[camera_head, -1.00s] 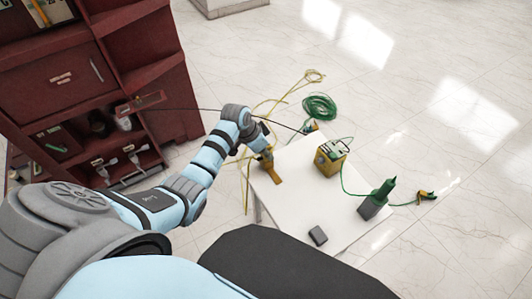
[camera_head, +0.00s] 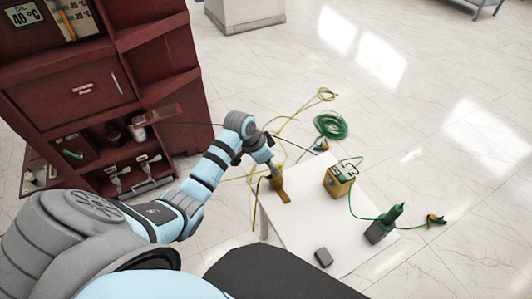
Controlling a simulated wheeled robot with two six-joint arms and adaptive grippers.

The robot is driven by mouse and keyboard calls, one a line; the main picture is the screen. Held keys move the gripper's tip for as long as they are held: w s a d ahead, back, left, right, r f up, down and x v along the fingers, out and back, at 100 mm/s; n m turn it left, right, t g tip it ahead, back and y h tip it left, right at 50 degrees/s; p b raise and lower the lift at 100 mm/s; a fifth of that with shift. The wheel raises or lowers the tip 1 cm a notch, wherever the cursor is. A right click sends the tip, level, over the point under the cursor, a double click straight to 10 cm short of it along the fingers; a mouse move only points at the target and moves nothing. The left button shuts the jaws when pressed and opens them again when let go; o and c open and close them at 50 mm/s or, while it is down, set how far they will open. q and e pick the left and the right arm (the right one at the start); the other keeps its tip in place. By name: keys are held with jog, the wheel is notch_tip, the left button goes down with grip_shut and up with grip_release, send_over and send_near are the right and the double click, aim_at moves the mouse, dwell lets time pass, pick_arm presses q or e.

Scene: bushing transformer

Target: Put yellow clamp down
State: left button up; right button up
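The yellow clamp (camera_head: 280,190) is at the left edge of the white table (camera_head: 300,232), seen small, with its lower end at or just above the tabletop. My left gripper (camera_head: 274,178) comes down from above, right at the top of the clamp. Its fingers are too small and overlapped by the clamp to show whether they are closed on it. My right gripper is not in view.
Coiled green cable (camera_head: 330,126) and yellow cable lie on the floor behind. A dark red cabinet (camera_head: 100,85) stands at left.

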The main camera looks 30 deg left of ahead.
pick_arm(q)
jog(key=p+v, duration=0.1)
jog(key=v, duration=0.5)
jog(key=shift+s+r, duration=0.2)
jog(key=s+a+f+n+g+y, duration=0.1)
jog(key=s+f+n, duration=0.1)
jog(key=s+f, duration=0.65)
jog(key=s+f+n+y, duration=0.15)
jog(key=s+f, duration=0.35)
jog(key=f, duration=0.6)
jog(key=s+a+f+n+g, duration=0.1)
jog(key=s+f+n, duration=0.1)
jog(key=s+f, duration=0.6)
jog(key=s+d+f, duration=0.1)
jog(key=s+f, duration=0.3)
jog(key=s, duration=0.5)
jog(key=s+d+f, duration=0.2)
jog(key=s+f, duration=0.2)
jog(key=s, duration=0.6)
jog(key=shift+s+d+f+g, duration=0.2)
jog(key=shift+d+f+g, duration=0.1)
